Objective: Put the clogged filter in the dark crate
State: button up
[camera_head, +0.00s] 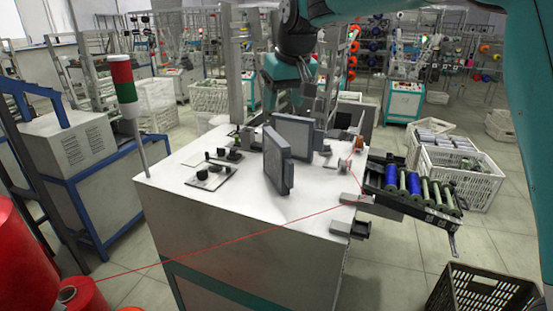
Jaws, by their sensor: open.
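Two grey, framed filter-like panels stand on the white machine. The front panel (278,162) is upright and turned with its edge toward me. The other panel (294,133) stands just behind it, facing me more. I cannot tell from their faces which one is clogged. The dark crate (483,291) is on the floor at the bottom right, cut off by the frame; the part of it in view looks empty. My gripper (303,92) hangs from the top, beyond and above the panels, apart from them. Its fingertips are small and partly hidden.
The white machine top (240,205) carries small dark controls (210,174). A rack of blue and green bobbins (408,186) juts out at its right. A red thread crosses the front. A white crate (460,180) stands behind the rack. Floor is clear before the dark crate.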

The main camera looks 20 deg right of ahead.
aim_at(276, 137)
jog(key=shift+m, duration=0.4)
jog(key=w+f+p, duration=0.1)
jog(key=w+f, duration=0.1)
jog(key=f, duration=0.1)
jog(key=w+f+p, duration=0.1)
jog(key=w+f, duration=0.2)
jog(key=w+f+p, duration=0.2)
jog(key=f, duration=0.1)
jog(key=shift+w+d+f, duration=0.2)
jog(key=shift+w+f, duration=0.05)
jog(key=shift+w, duration=0.1)
jog(key=p+x, duration=0.2)
jog(key=x, duration=0.1)
jog(key=d+p+x, duration=0.1)
jog(key=x, duration=0.1)
jog(key=shift+w+a+f+p, duration=0.1)
jog(key=shift+w+p, duration=0.1)
jog(key=shift+p, duration=0.15)
jog(key=shift+w+f, duration=0.15)
jog(key=shift+f, duration=0.3)
jog(key=shift+f, duration=0.25)
grip_shut()
jog(key=shift+r, duration=0.1)
